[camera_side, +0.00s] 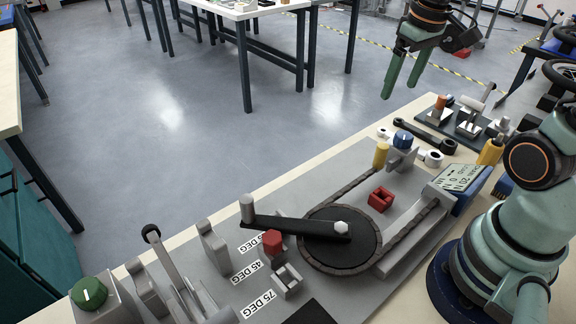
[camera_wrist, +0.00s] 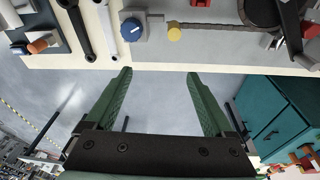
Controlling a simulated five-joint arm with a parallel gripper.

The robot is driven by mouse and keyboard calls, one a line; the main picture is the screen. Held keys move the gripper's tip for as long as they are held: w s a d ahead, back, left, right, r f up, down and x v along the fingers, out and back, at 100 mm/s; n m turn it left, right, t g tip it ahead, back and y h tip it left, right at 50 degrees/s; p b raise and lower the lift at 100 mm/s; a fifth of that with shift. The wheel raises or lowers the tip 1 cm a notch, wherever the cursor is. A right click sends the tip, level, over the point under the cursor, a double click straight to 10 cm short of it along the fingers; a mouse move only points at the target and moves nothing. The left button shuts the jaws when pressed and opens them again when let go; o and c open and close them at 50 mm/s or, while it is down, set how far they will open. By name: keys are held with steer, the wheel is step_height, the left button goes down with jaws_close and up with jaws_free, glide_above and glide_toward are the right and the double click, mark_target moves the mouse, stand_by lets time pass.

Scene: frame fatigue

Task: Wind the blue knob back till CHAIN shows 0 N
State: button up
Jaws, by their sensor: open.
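The blue knob (camera_side: 403,139) with a white mark sits on a grey block at the far end of the grey plate, beside a yellow cylinder (camera_side: 381,155). The knob also shows in the wrist view (camera_wrist: 132,29), at the top left. My gripper (camera_side: 400,85) hangs with open, empty green fingers above and behind the knob, apart from it. In the wrist view both fingertips (camera_wrist: 159,73) are spread short of the table edge. The display (camera_side: 462,178) stands at the plate's right; its lettering is too small and slanted to read surely.
A chain runs around a dark wheel (camera_side: 325,255) with a black crank (camera_side: 295,227). A red block (camera_side: 381,199) lies inside the chain loop. Wrenches (camera_side: 425,135) and a dark tool tray (camera_side: 465,125) lie beyond the knob. A green knob (camera_side: 89,293) stands front left.

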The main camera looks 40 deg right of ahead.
steer(key=s+a+t, duration=0.1)
steer(key=a, duration=0.4)
steer(key=s+a+r+n+t, duration=0.1)
steer(key=a+t, duration=0.1)
steer(key=a, duration=0.3)
steer(key=shift+s+a+r+t+y, duration=0.2)
steer(key=shift+s+r+t+y, duration=0.05)
steer(key=shift+r+t+y, duration=0.05)
steer(key=shift+d, duration=0.15)
steer(key=m+g, duration=0.6)
steer(key=m, duration=0.9)
glide_toward(404, 135)
step_height(404, 135, down, 9)
steer(key=shift+s+d+r, duration=0.1)
steer(key=shift+r, duration=0.05)
